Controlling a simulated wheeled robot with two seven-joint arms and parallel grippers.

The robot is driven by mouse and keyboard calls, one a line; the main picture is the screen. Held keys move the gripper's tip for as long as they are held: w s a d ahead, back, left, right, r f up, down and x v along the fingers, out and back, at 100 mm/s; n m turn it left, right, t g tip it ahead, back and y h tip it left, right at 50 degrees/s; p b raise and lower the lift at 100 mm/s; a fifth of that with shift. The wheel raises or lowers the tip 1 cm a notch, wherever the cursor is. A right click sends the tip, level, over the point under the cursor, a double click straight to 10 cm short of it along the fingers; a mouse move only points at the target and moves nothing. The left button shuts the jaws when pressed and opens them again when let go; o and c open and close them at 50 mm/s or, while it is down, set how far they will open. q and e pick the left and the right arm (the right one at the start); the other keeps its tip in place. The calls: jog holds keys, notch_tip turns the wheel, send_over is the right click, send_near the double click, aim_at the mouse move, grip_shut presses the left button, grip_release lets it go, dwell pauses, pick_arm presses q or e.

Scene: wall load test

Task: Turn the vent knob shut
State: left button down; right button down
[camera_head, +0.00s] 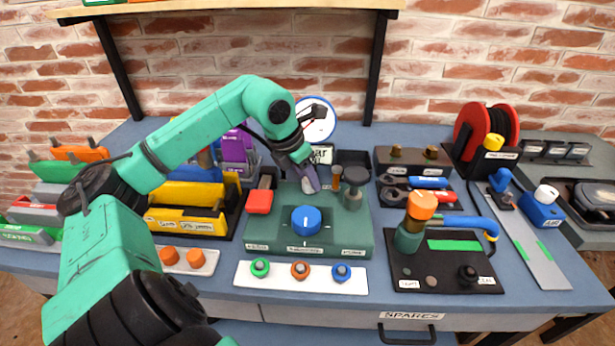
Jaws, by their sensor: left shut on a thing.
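A green control box (259,229) stands on the blue bench, with a large blue knob (306,220) on its top, a red lever (259,201) at left and a dark knob (355,176) at back right. My left gripper (311,182) reaches down from the upper left to the back middle of this box, behind the blue knob and apart from it. It is shut on a small pale fitting there, which I take for the vent knob; the fingers hide most of it and its turn angle cannot be told. My right gripper is not in view.
A white strip (300,287) with three ringed knobs lies in front of the box. A black panel (440,275) with an orange-capped valve stands at right. Yellow bins (185,221) stand at left, close under my left arm. A gauge (315,122) stands behind the gripper.

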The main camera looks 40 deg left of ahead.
pick_arm(q)
jog(key=shift+a+m+h, duration=0.1)
jog(key=shift+m+h, duration=0.3)
jog(key=shift+m, duration=0.7)
jog(key=shift+r+m+h, duration=0.15)
jog(key=shift+m+h, duration=0.15)
jog(key=shift+m, duration=0.5)
jog(key=m+p, duration=0.1)
jog(key=p, duration=0.1)
jog(key=m+g+h+p, duration=0.1)
jog(key=m+p, duration=0.3)
jog(key=shift+w+a+r+g+h, duration=0.1)
jog(key=shift+w+r+g+h, duration=0.1)
jog(key=shift+r+g+h, duration=0.15)
jog(key=shift+f+m+g+p, duration=0.2)
jog(key=shift+m+g+p, duration=0.15)
jog(key=shift+m+p, duration=0.6)
jog(key=m, duration=0.3)
jog(key=shift+w+f+g+h+p, duration=0.1)
jog(key=shift+g+h+p, duration=0.2)
jog(key=shift+g+h, duration=0.1)
jog(key=shift+w+f+m+g, duration=0.1)
jog(key=shift+m+g, duration=0.35)
jog(key=shift+m, duration=0.65)
jog(key=shift+f+m+g, duration=0.1)
jog(key=shift+m+g, duration=0.35)
jog(key=shift+m, duration=0.6)
